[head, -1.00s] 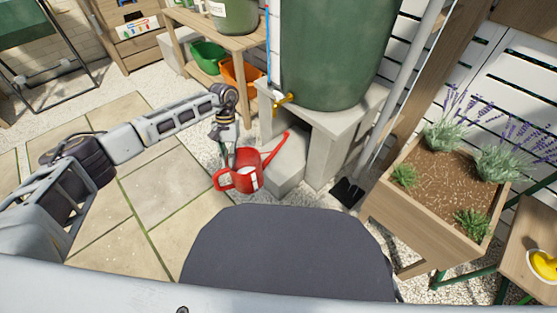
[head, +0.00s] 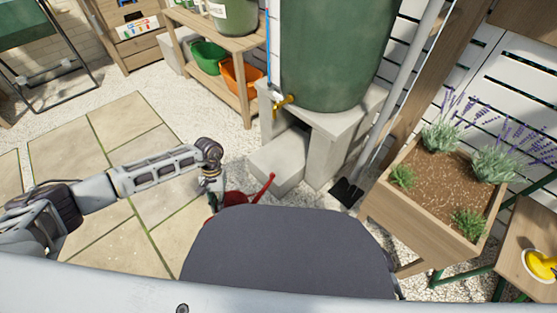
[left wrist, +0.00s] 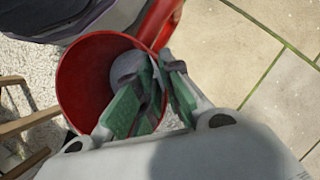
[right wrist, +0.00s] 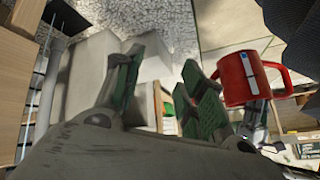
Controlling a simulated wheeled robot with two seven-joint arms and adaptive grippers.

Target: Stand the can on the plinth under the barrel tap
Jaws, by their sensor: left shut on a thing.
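The red watering can (head: 236,197) is mostly hidden behind my own dark body in the head view; its spout (head: 264,185) points up and right, toward the plinth. My left gripper (head: 213,190) is shut on the can; the left wrist view shows its fingers (left wrist: 160,72) close together over the can's open top (left wrist: 85,80). The exact grip point is unclear. The plinth (head: 278,160), a low grey block, stands below the yellow barrel tap (head: 284,101), with nothing on it. My right gripper (right wrist: 165,85) is open and empty; the can (right wrist: 238,80) shows beyond it.
The green barrel (head: 335,50) stands on a concrete stand (head: 345,118) behind the plinth. A wooden planter (head: 440,190) with lavender is at the right. A shelf with green and orange tubs (head: 240,75) is behind. Paving lies open at the left.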

